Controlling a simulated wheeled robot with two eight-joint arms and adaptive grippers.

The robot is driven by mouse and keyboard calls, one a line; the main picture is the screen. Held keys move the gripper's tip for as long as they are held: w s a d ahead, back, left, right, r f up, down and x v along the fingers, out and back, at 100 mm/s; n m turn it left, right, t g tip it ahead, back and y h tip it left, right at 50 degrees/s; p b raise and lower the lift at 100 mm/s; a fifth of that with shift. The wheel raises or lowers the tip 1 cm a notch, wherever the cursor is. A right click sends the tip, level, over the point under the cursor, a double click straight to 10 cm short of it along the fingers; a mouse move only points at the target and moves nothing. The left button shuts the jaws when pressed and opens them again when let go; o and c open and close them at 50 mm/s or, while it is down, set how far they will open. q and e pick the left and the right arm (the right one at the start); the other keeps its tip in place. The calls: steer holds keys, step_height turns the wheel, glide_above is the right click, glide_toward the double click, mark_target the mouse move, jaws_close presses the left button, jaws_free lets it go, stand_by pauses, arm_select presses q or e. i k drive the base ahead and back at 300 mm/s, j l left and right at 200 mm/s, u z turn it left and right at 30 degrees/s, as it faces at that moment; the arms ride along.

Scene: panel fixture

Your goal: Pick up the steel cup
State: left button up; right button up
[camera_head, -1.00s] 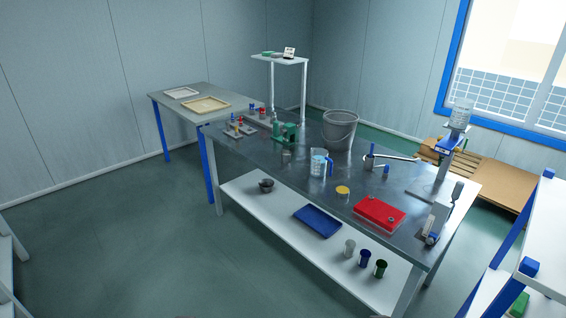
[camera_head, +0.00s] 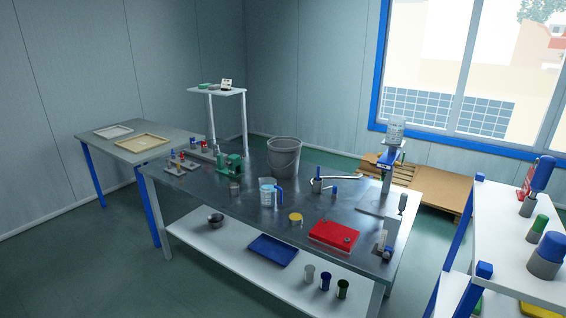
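A pale grey, metal-looking cup (camera_head: 309,274) stands upright on the white lower shelf of the workbench, beside a blue cup (camera_head: 325,281) and a dark green cup (camera_head: 343,289). A smaller grey cup-like vessel (camera_head: 234,188) stands on the bench top near a green device (camera_head: 230,166). Both are too small to tell for sure which is the steel cup. Neither of my grippers shows in the view.
The workbench (camera_head: 180,188) holds a grey bucket (camera_head: 284,157), a measuring jug (camera_head: 267,192), a red case (camera_head: 334,235) and a dispenser (camera_head: 390,160). A blue tray (camera_head: 273,249) and a bowl (camera_head: 215,219) share the lower shelf. A white shelf unit (camera_head: 490,225) stands at right. Floor (camera_head: 90,270) at left is clear.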

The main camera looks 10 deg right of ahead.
mark_target(234, 190)
steer(key=z, duration=0.4)
steer(key=i+j+z, duration=0.25)
steer(key=j+z, duration=0.3)
steer(key=j, duration=0.15)
steer(key=i+j+z, duration=0.25)
steer(key=j, duration=0.15)
steer(key=i+j, duration=0.15)
steer(key=j, duration=0.65)
steer(key=i+j+z, duration=0.15)
steer(key=j, duration=0.65)
steer(key=i+j, duration=0.1)
steer(key=j, duration=0.7)
steer(key=i+j+z, duration=0.15)
steer(key=j, duration=0.65)
